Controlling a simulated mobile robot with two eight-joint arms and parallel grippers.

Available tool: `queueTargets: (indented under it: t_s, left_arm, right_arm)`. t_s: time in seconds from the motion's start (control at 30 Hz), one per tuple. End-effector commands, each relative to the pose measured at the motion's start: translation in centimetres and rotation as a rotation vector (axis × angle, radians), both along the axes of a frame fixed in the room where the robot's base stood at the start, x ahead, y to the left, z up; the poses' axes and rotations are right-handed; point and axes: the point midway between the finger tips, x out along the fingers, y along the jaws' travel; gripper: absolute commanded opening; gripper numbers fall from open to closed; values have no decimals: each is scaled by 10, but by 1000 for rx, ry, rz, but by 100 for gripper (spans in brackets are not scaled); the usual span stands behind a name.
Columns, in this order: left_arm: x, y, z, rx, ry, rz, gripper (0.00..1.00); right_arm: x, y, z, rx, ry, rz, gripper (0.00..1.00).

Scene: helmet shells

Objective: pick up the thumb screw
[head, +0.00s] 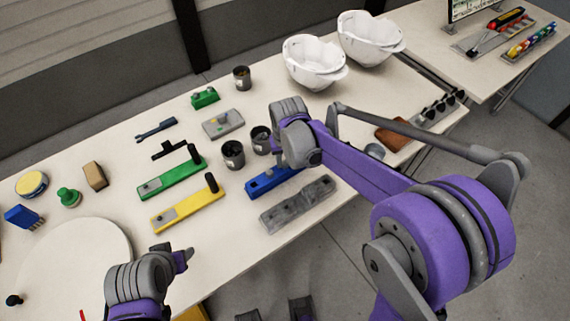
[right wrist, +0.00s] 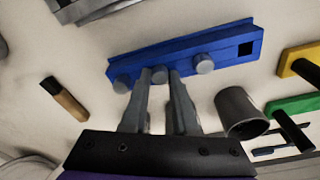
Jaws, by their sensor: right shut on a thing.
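In the right wrist view the two fingers of my right gripper (right wrist: 161,90) are closed around a small grey round-headed piece, the thumb screw (right wrist: 159,75). It is at the near edge of a blue bar (right wrist: 185,50); I cannot tell whether it is seated in the bar or clear of it. In the head view the blue bar (head: 262,184) is partly hidden by my right arm, and the thumb screw is hidden. My left gripper (head: 183,259) is over the table's near side, its opening unclear.
A grey cup (right wrist: 240,111) stands close right of my right fingers. A yellow bar (head: 187,211) and green bar (head: 170,181) with black handles lie left of the blue bar. A grey bar (head: 297,205) lies in front. White helmet shells (head: 314,62) stand at the back.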

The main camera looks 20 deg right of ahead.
Motion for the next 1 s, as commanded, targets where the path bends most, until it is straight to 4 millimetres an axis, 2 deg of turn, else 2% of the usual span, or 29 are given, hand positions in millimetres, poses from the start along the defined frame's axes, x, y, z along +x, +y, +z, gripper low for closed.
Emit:
queueTargets:
  t_s: [0.37, 0.47, 0.8, 1.0]
  left_arm:
    - [0, 0, 0, 0, 0, 0, 50]
    - [0, 0, 2, 0, -1, 0, 50]
    - [2, 0, 7, 0, -4, 0, 50]
    - [2, 0, 8, 0, -4, 0, 50]
  right_arm:
    - [0, 0, 4, 0, 0, 0, 0]
    - [0, 0, 16, 0, 0, 0, 0]
    - [0, 0, 82, 0, 0, 0, 0]
    - [0, 0, 99, 0, 0, 0, 0]
